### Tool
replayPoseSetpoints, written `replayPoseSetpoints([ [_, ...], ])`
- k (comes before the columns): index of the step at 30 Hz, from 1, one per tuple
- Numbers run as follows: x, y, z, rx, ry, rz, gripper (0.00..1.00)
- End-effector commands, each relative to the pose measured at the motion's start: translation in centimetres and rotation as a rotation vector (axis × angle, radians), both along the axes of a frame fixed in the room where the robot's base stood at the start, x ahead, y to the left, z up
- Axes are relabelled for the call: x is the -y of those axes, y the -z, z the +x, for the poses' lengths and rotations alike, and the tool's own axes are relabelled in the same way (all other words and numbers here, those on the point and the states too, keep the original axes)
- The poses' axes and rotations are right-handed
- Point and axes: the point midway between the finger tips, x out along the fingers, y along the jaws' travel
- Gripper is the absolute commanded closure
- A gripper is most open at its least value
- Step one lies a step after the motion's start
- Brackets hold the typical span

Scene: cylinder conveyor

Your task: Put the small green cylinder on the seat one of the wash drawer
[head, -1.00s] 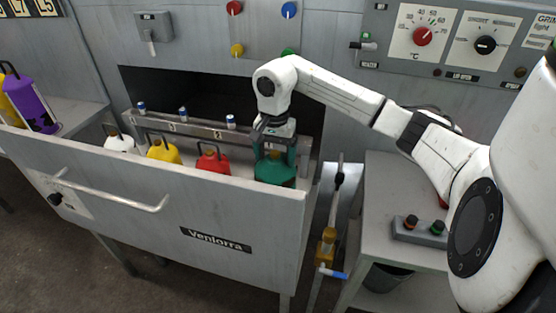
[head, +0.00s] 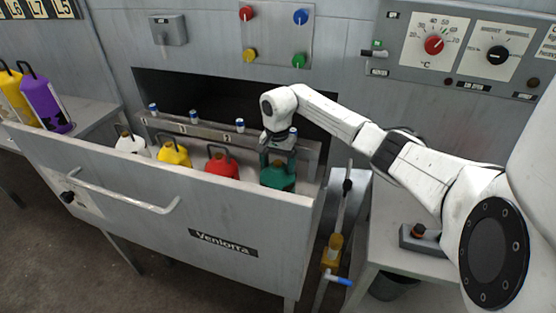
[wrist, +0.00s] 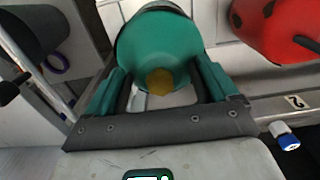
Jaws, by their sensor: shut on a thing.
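The small green cylinder (head: 279,177) is at the right end of the open wash drawer (head: 150,196), beside the red one. My gripper (head: 278,157) is above it, shut on its handle. In the wrist view the green cylinder (wrist: 160,45) fills the space between my green-padded fingers, with a yellowish round spot on it. It looks upright and low in the drawer. The front wall hides its base, so I cannot tell whether it touches the seat. A plate marked 2 (wrist: 295,101) shows near the red cylinder; seat one's own mark is not readable.
White (head: 131,144), yellow (head: 174,153) and red (head: 222,166) cylinders stand in the drawer to the left. Purple (head: 46,102) and yellow (head: 17,98) cylinders stand at far left. A valve pipe (head: 334,247) and a side table (head: 391,212) lie right of the drawer.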

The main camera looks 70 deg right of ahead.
Motion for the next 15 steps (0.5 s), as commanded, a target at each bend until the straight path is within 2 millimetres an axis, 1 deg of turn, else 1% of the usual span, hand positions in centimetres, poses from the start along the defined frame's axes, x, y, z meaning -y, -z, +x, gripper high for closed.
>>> replayPoseSetpoints([
  [3, -0.1, 1.3, 0.0, 0.002, 0.0, 0.002, 0.98],
  [5, 0.0, 1.7, 0.0, 0.002, 0.0, 0.0, 0.98],
  [15, 0.0, 1.9, 0.0, 0.001, -0.001, -0.001, 0.98],
])
